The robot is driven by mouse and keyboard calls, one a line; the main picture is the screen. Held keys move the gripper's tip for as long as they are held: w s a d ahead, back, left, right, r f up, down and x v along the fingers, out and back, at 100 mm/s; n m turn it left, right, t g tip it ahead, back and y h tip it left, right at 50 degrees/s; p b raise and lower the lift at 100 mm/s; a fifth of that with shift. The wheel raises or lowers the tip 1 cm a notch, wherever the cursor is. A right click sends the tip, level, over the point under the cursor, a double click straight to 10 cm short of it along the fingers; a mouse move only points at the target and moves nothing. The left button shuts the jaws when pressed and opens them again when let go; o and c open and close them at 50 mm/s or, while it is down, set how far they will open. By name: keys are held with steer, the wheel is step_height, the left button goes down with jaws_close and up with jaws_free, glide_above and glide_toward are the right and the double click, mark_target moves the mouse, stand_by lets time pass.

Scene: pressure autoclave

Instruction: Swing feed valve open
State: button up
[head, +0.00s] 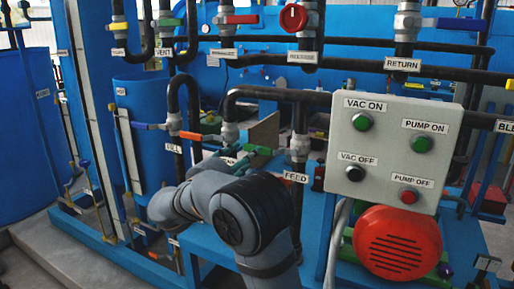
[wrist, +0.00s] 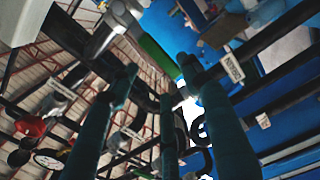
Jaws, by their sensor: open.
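The feed valve (head: 299,148) sits on a dark pipe above the FEED label (head: 296,177) in the head view. Its green handle (head: 258,150) points left from the valve body. My gripper (head: 238,155) is at the handle's left end, with its teal fingers partly hidden by my arm. The green handle (wrist: 158,54) shows between the fingertips. I cannot tell whether either finger touches it.
A grey control box (head: 388,150) with several buttons stands right of the valve, above a red round horn (head: 397,243). An orange handle (head: 192,135) and a blue handle (head: 147,126) lie left. Dark pipes (head: 280,94) run above and behind my gripper.

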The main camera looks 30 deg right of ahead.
mark_target(256, 146)
steer(key=p+x, duration=0.1)
steer(key=x, duration=0.7)
steer(key=shift+a, duration=0.1)
steer(key=shift+c, duration=0.7)
steer(key=shift+s, duration=0.1)
jaws_close()
